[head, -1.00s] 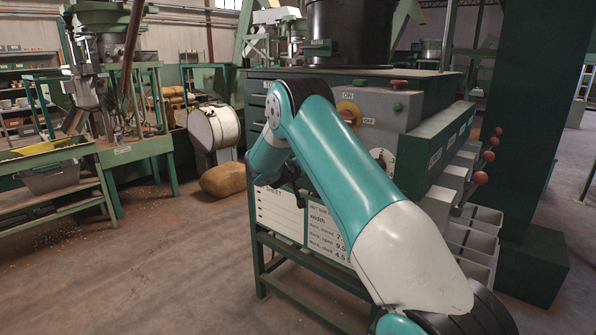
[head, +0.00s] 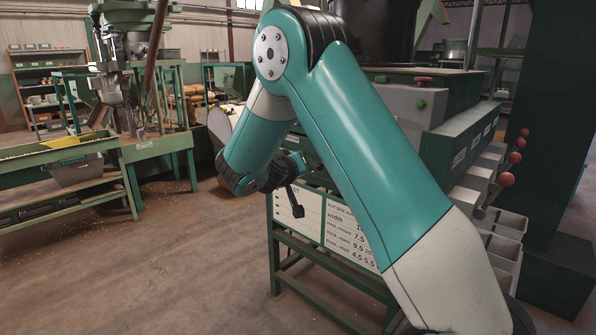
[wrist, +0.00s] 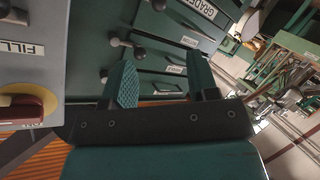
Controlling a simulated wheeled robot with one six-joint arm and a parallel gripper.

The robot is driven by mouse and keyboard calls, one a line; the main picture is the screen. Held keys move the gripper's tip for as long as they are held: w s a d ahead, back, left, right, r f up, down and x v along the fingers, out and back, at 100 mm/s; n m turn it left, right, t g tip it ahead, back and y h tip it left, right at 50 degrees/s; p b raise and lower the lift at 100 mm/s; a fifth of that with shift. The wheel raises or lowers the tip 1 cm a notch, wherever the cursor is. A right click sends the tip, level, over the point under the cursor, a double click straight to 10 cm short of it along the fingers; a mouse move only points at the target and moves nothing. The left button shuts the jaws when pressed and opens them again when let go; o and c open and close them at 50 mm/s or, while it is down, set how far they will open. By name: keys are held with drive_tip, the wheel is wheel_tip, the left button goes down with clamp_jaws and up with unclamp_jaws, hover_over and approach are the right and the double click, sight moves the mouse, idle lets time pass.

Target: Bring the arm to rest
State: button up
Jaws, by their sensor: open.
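My gripper (head: 296,202) shows small and dark in the head view, below my raised teal and white arm and in front of the machine's sign board (head: 340,230). In the wrist view my gripper (wrist: 163,82) has its two teal fingers apart, with nothing between them. Beyond the fingers is a dark green front (wrist: 160,30) with labels and several dark knobs. My arm hides much of the machine in the head view.
A grey panel (wrist: 30,60) marked FILL, with a red handle (wrist: 22,108), is close at the left of the wrist view. Grey bins (head: 505,225) and red-knobbed levers stand at right in the head view. A green bench (head: 60,160) stands at left; open floor lies between.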

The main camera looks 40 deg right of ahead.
drive_tip(key=shift+s+a, duration=0.1)
drive_tip(key=shift+a, duration=0.15)
idle(0.4)
drive_tip(key=s+a+n+y, duration=0.1)
drive_tip(key=s+a+y, duration=0.25)
drive_tip(key=a, duration=0.35)
drive_tip(key=s+a+f+n+g+y, duration=0.1)
drive_tip(key=s+a+n+y, duration=0.2)
drive_tip(key=a, duration=0.4)
drive_tip(key=s+a+y, duration=0.3)
drive_tip(key=a+y, duration=0.2)
drive_tip(key=a, duration=0.2)
drive_tip(key=s+a+r+n+g+y, duration=0.2)
drive_tip(key=s+a+n+y, duration=0.15)
drive_tip(key=s+a, duration=0.45)
drive_tip(key=s+a+r+n+g+y, duration=0.1)
drive_tip(key=s+a+n+g+y, duration=0.3)
drive_tip(key=s, duration=0.7)
wheel_tip(320, 180, up, 16)
drive_tip(key=s+a+n+h+p, duration=0.1)
drive_tip(key=a+h+p, duration=0.1)
drive_tip(key=p, duration=1.3)
drive_tip(key=shift+s+f+t, duration=0.2)
drive_tip(key=shift+s+t, duration=0.05)
drive_tip(key=shift+t, duration=0.15)
